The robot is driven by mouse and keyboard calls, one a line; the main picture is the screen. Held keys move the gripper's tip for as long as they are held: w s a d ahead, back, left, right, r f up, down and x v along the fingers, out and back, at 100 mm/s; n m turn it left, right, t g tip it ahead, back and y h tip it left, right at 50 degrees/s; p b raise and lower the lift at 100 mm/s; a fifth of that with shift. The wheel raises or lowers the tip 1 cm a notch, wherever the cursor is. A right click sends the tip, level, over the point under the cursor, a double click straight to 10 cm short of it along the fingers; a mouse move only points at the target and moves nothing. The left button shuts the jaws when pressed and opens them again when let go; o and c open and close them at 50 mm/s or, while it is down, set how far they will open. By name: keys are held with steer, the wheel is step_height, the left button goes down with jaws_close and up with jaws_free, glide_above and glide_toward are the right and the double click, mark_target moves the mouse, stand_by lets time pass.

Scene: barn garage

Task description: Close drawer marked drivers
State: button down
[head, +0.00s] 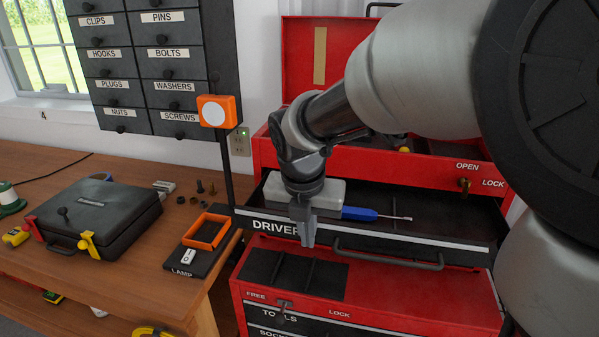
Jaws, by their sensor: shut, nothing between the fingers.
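The drawer marked DRIVERS (268,222) is black with a pale label strip. It stands open, pulled out from the red tool chest (380,162) in the head view. A blue-handled screwdriver (362,213) and a grey box-like item (332,193) lie in it. A dark bar handle (388,258) runs along the drawer's front. My gripper (307,240) is shut and empty, pointing down at the drawer's front edge, left of the handle. It hides the end of the label. I cannot tell if it touches the drawer.
Below is a red cabinet (440,312) with tool and socket drawers and a key lock (282,308). At left, a wooden bench (130,268) carries a black case (95,215) and a lamp base (190,262). Small labelled drawers (140,70) hang above. My arm covers the right side.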

steer(key=w+d+p, duration=0.1)
steer(key=w+p, duration=0.1)
steer(key=w, duration=0.3)
steer(key=w+d+p, duration=0.2)
steer(key=w, duration=0.4)
steer(key=w+d+p, duration=0.1)
steer(key=w+p, duration=0.2)
steer(key=w, duration=0.2)
steer(key=shift+w+d, duration=0.3)
steer(key=shift+w, duration=0.1)
steer(key=shift+w+r, duration=0.1)
steer(key=shift+w, duration=0.05)
steer(key=shift+r, duration=0.1)
